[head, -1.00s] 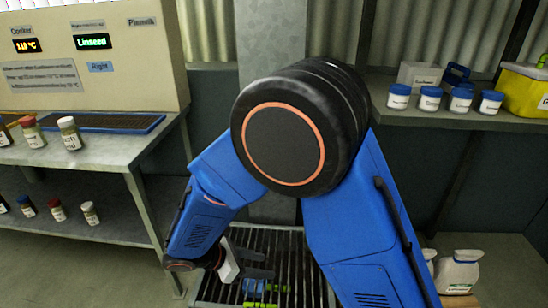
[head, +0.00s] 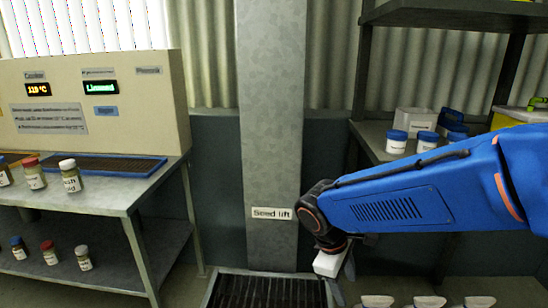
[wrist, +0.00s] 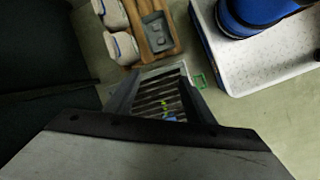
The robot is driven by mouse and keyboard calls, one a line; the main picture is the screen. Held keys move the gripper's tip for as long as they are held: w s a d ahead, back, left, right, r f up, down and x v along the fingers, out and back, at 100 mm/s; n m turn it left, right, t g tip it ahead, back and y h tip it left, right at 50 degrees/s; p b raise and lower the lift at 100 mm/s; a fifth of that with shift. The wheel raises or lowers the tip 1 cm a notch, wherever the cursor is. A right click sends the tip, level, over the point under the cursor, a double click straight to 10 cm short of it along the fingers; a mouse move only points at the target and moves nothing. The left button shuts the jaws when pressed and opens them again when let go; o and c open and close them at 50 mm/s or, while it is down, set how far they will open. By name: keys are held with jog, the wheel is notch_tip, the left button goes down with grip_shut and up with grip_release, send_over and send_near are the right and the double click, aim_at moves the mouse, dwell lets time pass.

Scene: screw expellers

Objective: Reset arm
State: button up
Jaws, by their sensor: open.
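My blue arm (head: 390,205) reaches in from the right in the head view. My gripper points down at its end, beside the right edge of the seed lift's dark slatted grate (head: 262,291). In the wrist view my gripper (wrist: 158,98) is open, its two dark fingers apart with nothing held between them. The grate (wrist: 160,92) shows well below, between the fingers. Small blue and green things lie on it, too blurred to name.
The seed lift column (head: 272,130) stands behind. A metal table (head: 110,195) with jars is at left, a shelf with white tubs (head: 397,142) at right.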

jog(key=s+d+r+m+t+y, duration=0.3)
jog(key=s+d+r+m, duration=0.4)
jog(key=s+d+m, duration=0.4)
jog(key=shift+s+d+t+y, duration=0.15)
jog(key=shift+t+y, duration=0.25)
jog(key=shift+t, duration=0.3)
jog(key=shift+c, duration=0.4)
